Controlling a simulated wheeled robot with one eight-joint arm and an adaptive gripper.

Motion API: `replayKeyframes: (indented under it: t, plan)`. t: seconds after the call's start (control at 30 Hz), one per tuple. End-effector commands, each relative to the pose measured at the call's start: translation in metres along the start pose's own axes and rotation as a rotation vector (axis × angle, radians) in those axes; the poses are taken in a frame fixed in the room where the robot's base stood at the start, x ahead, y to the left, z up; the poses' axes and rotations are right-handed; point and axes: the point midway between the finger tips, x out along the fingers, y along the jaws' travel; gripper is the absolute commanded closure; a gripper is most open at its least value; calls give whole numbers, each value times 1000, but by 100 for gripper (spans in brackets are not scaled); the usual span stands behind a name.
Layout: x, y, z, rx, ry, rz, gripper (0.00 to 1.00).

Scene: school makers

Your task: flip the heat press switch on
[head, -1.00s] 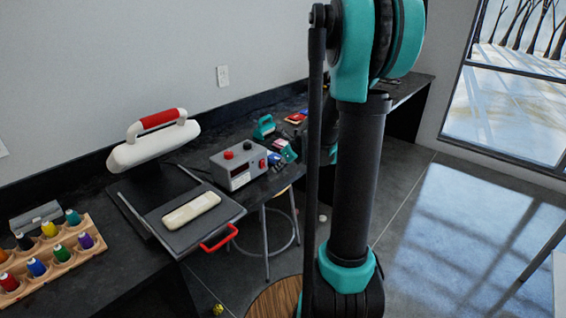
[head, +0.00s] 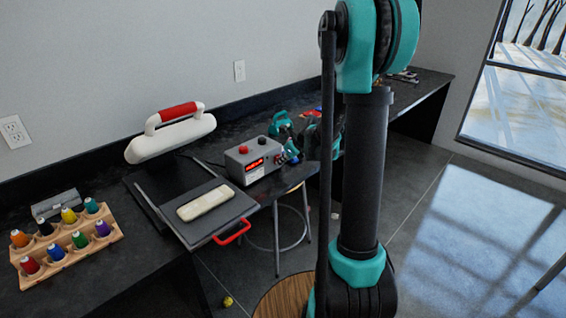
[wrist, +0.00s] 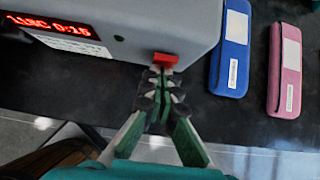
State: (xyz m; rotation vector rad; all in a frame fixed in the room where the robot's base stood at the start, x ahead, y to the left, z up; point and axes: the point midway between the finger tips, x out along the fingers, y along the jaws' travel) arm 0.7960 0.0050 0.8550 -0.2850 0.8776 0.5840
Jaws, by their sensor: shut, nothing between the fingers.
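The heat press (head: 170,140) stands open on the black counter, its white upper part with a red handle raised above a dark lower plate. Its grey control box (head: 238,160) sits to its right, with a red and a dark knob on top and a lit red display. In the wrist view the display (wrist: 45,22) glows with red characters on the box (wrist: 130,25). The red switch (wrist: 164,60) is on the box's side. My gripper (wrist: 162,82) is shut and empty, its fingertips right at the switch; I cannot tell whether they touch it.
A blue case (wrist: 234,45) and a pink case (wrist: 287,65) lie right of the box. A wooden rack of thread spools (head: 65,250) stands at the left. A stool (head: 285,215) is below the counter edge.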

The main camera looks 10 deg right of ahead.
Motion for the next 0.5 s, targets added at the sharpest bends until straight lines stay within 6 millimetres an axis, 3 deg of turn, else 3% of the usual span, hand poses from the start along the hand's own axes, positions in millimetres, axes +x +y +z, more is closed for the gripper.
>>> replayKeyframes:
  t: [0.5]
  plan:
    - [-8, 0, 6, 0, -2, 0, 100]
